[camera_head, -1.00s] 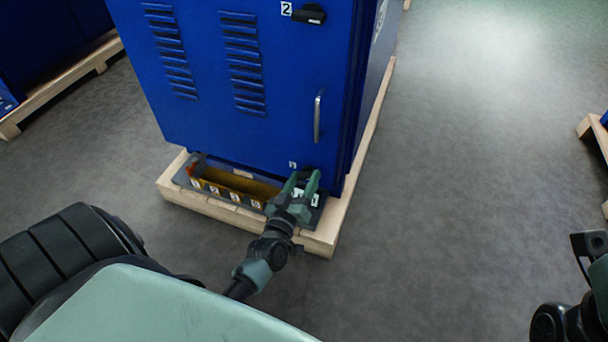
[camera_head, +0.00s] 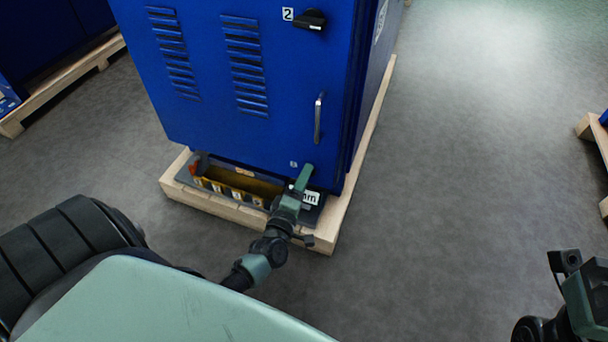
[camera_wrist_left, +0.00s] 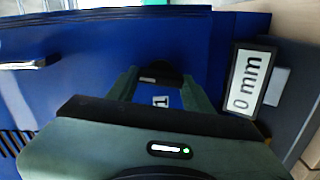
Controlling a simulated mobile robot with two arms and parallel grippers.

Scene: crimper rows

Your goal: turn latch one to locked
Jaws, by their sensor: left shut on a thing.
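The blue cabinet door (camera_head: 285,130) carries latch one low down by its lower right corner, beside a small label 1 (camera_wrist_left: 160,101). My left gripper (camera_head: 305,172) is at that corner, shut on latch one. In the left wrist view, the black latch one (camera_wrist_left: 164,76) sits between the two green fingers. In the head view the gripper hides it, so its exact angle is hard to read. My right gripper (camera_head: 590,292) is partly in view at the lower right edge, away from the cabinet; its fingers do not show.
Latch two (camera_head: 312,20) is higher on the door, above a vertical handle (camera_head: 318,118). A yellow-lined tray (camera_head: 240,186) and a 0 mm sign (camera_wrist_left: 248,80) are close to the gripper at the cabinet's foot. A wooden pallet (camera_head: 322,240) juts out below.

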